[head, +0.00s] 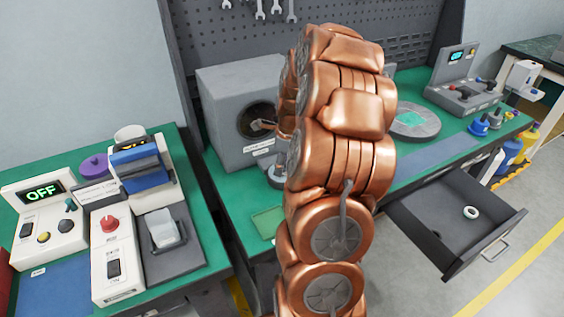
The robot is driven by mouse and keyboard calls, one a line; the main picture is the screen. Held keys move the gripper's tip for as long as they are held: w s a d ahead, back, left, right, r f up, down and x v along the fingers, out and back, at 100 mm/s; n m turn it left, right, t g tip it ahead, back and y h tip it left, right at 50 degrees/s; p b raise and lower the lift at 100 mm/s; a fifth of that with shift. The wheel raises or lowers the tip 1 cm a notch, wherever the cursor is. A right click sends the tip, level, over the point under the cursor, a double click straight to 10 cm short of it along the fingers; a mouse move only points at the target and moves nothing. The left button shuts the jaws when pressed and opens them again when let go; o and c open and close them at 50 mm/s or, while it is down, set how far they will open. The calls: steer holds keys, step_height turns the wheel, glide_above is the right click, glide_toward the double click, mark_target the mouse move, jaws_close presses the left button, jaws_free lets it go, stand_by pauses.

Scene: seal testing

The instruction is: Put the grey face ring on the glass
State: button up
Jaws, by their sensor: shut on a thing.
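My copper arm (345,120) rises through the middle of the head view and bends over toward the bench, blocking the area behind it. No grey face ring shows clearly on the bench. A small pale ring (471,212) lies in the open drawer. I cannot identify the glass for certain. A grey box (226,142) with a dark round opening stands left of the arm, and a round grey plate (425,128) with a green centre lies to its right.
The dark drawer (422,218) sticks out at the right front. A grey control console (468,92) and blue-based knobs (479,125) stand at the bench's right. On the left bench are an OFF display unit (42,190) and a red-knob unit (110,222).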

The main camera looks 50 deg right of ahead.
steer(key=shift+f, duration=0.15)
steer(key=o, duration=1.2)
step_height(320, 180, up, 12)
steer(key=s+b, duration=0.1)
steer(key=b, duration=0.1)
steer(key=shift+s+d, duration=0.35)
steer(key=shift+d, duration=0.05)
